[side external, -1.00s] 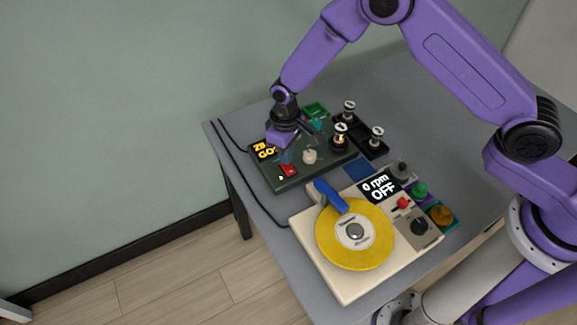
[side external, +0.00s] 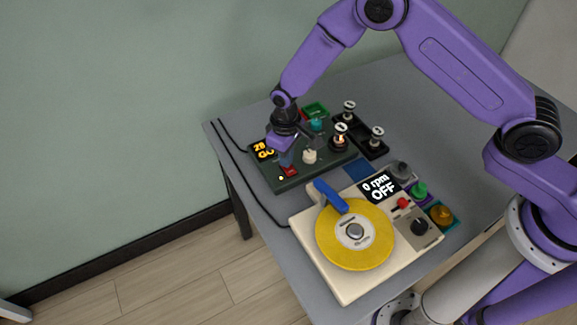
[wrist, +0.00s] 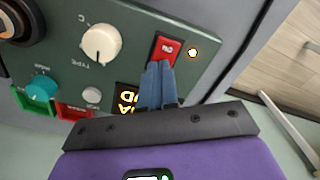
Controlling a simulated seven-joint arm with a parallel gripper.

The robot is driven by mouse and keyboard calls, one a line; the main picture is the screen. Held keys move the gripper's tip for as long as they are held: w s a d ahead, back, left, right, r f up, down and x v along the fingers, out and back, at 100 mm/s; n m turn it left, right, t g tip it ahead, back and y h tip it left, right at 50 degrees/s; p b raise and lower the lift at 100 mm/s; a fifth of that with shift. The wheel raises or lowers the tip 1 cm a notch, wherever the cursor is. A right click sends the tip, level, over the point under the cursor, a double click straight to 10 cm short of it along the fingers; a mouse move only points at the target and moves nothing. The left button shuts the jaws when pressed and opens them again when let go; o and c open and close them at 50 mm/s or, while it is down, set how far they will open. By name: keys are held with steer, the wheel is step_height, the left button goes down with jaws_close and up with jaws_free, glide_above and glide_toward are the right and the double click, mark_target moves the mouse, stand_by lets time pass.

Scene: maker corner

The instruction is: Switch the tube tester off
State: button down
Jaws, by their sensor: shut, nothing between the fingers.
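The tube tester (side external: 318,172) is a dark green box at the back left of the table. Its red rocker switch (side external: 290,172) is near the front left corner; the switch also shows in the wrist view (wrist: 167,47). A small lamp (wrist: 192,52) beside the switch glows, and the yellow display (side external: 263,150) is lit. My gripper (side external: 288,164) is shut and empty over the switch. In the wrist view its blue fingertips (wrist: 160,66) overlap the switch's near end; I cannot tell whether they touch it.
The cream knob (wrist: 101,43) and a tube (side external: 340,135) in the tester stand to the right of my gripper. A turntable-like machine with a yellow disc (side external: 338,246) and OFF display is in front. A black tray (side external: 372,150) holds tubes.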

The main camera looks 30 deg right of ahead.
steer(key=shift+f, duration=0.15)
steer(key=shift+r, duration=3.55)
steer(key=s+d+r+n, duration=0.2)
steer(key=s+d+r, duration=0.1)
steer(key=s+r, duration=0.35)
steer(key=s+d+r+n, duration=0.1)
steer(key=s+d+r, duration=0.3)
steer(key=s+r, duration=0.25)
steer(key=s+d+r+n, duration=0.1)
steer(key=s+d+r, duration=0.1)
steer(key=s+d, duration=0.5)
steer(key=s+d+r+n, duration=0.2)
steer(key=s+d, duration=0.5)
steer(key=s, duration=0.4)
steer(key=shift+s+r+n, duration=0.2)
steer(key=shift+r+n, duration=0.05)
steer(key=shift+n, duration=0.05)
